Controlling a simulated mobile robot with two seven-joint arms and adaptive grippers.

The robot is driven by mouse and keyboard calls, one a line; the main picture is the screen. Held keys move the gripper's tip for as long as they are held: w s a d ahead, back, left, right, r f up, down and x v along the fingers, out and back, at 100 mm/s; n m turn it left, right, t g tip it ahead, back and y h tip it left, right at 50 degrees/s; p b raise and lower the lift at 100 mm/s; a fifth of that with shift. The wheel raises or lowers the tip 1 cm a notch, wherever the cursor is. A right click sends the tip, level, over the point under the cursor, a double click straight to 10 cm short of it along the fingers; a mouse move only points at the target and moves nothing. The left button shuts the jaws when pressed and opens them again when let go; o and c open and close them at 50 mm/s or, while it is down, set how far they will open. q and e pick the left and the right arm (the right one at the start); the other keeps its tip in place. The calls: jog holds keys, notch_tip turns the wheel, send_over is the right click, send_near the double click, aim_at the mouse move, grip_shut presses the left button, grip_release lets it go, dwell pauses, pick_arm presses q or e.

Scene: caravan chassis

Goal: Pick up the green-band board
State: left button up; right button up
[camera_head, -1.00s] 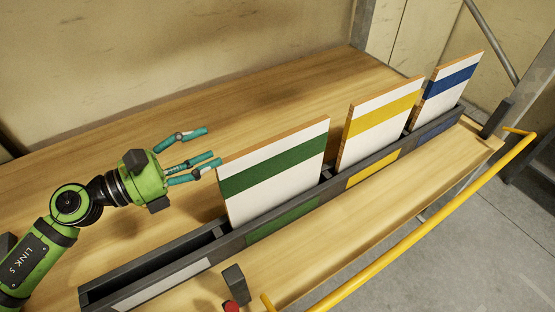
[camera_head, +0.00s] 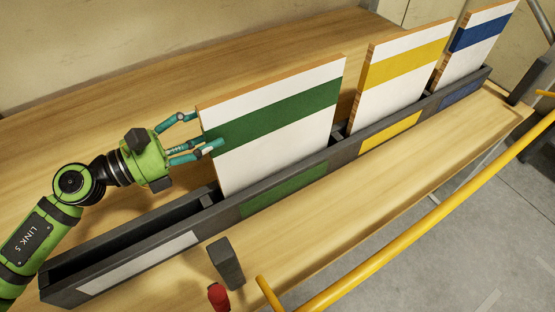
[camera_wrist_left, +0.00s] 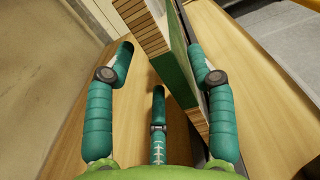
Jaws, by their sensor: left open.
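The green-band board (camera_head: 272,142) stands upright in the dark rack (camera_head: 123,245), in the section with the green label. It is white with a green stripe and a wooden edge. My left gripper (camera_head: 204,134) is open at the board's left edge, with fingers on both sides of it. In the left wrist view the board's edge (camera_wrist_left: 152,42) runs between the open fingers (camera_wrist_left: 168,62), closer to the right finger. I cannot tell whether any finger touches it. My right gripper is not in view.
A yellow-band board (camera_head: 400,80) and a blue-band board (camera_head: 478,42) stand farther right in the same rack. The rack's left section is empty. A dark block (camera_head: 227,262), a red knob (camera_head: 218,296) and a yellow rail (camera_head: 400,243) are in front.

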aim_at(242, 145)
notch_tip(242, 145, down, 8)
jog(key=b, duration=0.6)
pick_arm(q)
jog(key=f, duration=0.2)
jog(key=f+p, duration=0.1)
jog(key=f, duration=0.2)
jog(key=d+f, duration=0.1)
jog(key=f, duration=0.1)
jog(key=shift+w+d+f, duration=0.1)
jog(key=shift+w+f, duration=0.05)
jog(key=shift+w, duration=0.05)
jog(key=p+x, duration=0.4)
jog(key=x, duration=0.1)
jog(key=shift+w+d+f, duration=0.1)
jog(key=shift+w+d, duration=0.05)
jog(key=shift+d, duration=0.2)
jog(key=shift+a, duration=0.1)
grip_shut()
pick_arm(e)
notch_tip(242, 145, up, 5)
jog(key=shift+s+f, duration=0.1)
